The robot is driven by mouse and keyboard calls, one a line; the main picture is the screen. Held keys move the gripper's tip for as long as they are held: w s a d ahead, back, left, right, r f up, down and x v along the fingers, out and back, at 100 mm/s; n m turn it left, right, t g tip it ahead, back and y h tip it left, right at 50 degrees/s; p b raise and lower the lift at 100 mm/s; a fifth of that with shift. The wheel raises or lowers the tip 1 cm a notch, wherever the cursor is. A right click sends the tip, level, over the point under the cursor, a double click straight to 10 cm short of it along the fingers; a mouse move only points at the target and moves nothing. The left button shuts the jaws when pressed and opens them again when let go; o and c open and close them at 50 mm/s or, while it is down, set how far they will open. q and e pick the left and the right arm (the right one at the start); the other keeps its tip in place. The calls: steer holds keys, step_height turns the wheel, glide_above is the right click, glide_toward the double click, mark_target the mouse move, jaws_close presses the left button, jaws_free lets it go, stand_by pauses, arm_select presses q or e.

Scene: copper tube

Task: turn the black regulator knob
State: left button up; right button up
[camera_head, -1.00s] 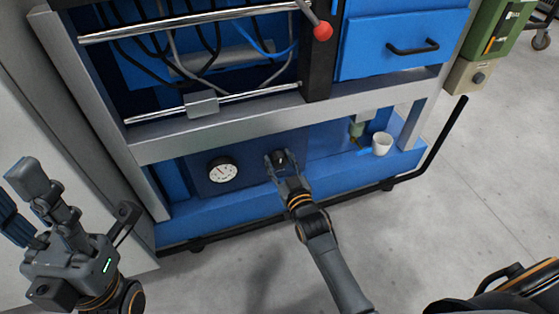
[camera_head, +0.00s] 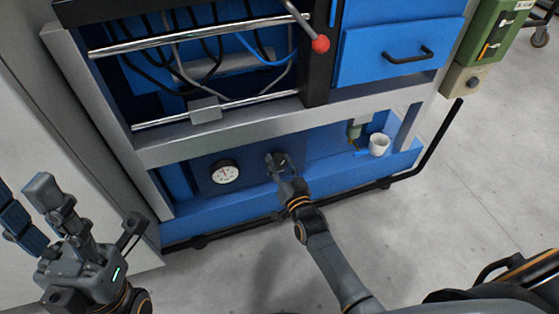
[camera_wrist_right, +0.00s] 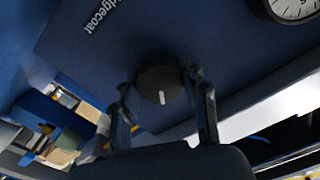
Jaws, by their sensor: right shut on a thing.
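The black regulator knob (camera_head: 281,159) sits on the blue lower panel, to the right of the round white gauge (camera_head: 224,172). In the right wrist view the knob (camera_wrist_right: 159,84) is round, and its white mark points down in the picture. My right gripper (camera_head: 280,163) is shut on the knob. In the wrist view its two fingers (camera_wrist_right: 158,78) stand on either side of the knob. In the head view the fingers partly hide the knob. My left gripper (camera_head: 32,205) is at the lower left, empty, with its fingers apart.
A white cup (camera_head: 379,144) stands on the blue ledge at the right. A grey frame beam (camera_head: 230,138) runs above the panel. A lever with a red ball (camera_head: 320,44) hangs above. A black rail (camera_head: 340,197) runs along the bottom. The floor in front is clear.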

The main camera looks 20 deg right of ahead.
stand_by(0.3)
steer(key=o, duration=1.2)
steer(key=shift+c, duration=0.2)
steer(key=s, duration=1.2)
steer(key=shift+d, duration=0.35)
